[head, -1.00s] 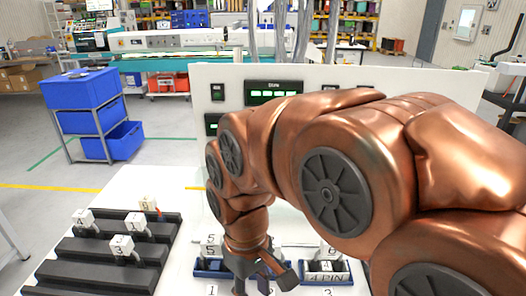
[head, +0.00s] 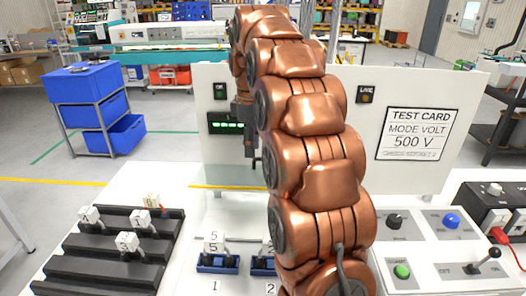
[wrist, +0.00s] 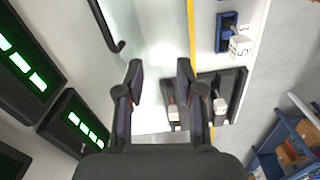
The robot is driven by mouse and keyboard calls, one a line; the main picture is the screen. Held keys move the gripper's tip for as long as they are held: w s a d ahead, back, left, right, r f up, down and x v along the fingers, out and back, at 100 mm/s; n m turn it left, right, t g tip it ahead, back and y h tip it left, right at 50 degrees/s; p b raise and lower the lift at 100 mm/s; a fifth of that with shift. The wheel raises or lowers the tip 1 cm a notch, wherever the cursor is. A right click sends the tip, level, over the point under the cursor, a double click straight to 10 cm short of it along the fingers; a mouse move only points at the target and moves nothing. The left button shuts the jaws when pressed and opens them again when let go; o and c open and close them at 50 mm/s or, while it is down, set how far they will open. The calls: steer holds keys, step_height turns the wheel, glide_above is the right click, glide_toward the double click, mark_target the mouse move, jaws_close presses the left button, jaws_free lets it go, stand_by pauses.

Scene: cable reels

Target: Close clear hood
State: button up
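The clear hood (wrist: 155,35) shows in the wrist view as a pale see-through panel beyond my fingers, with a yellow strip (wrist: 193,40) along one side. A black bent bar (wrist: 117,46), which looks like a handle, is at its left, apart from my fingertips. In the head view the hood's outline is hard to see; a yellow line (head: 225,187) crosses the white bench in front of the back panel. My gripper (wrist: 159,72) is open, with nothing between its fingers. In the head view it (head: 249,148) is raised before the panel, partly hidden by my arm.
Numbered blue sockets (head: 217,263) hold white-tagged plugs at the bench front. A black ribbed rack (head: 110,250) with several tagged plugs lies left. A control box (head: 440,240) with knobs and a lever stands right. The back panel (head: 340,150) carries green displays and a test card.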

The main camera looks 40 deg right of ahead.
steer(key=shift+n, duration=0.9)
steer(key=w+d, duration=0.1)
steer(key=d, duration=0.1)
steer(key=w+d, duration=0.1)
steer(key=d, duration=0.1)
steer(key=w+d+r, duration=0.1)
steer(key=d, duration=0.1)
steer(key=shift+w+d+p, duration=0.15)
steer(key=shift+w+p, duration=0.15)
steer(key=shift+w, duration=0.1)
steer(key=shift+w+f+p, duration=0.1)
steer(key=shift+f+p, duration=1)
steer(key=shift+f, duration=2.8)
jaws_close()
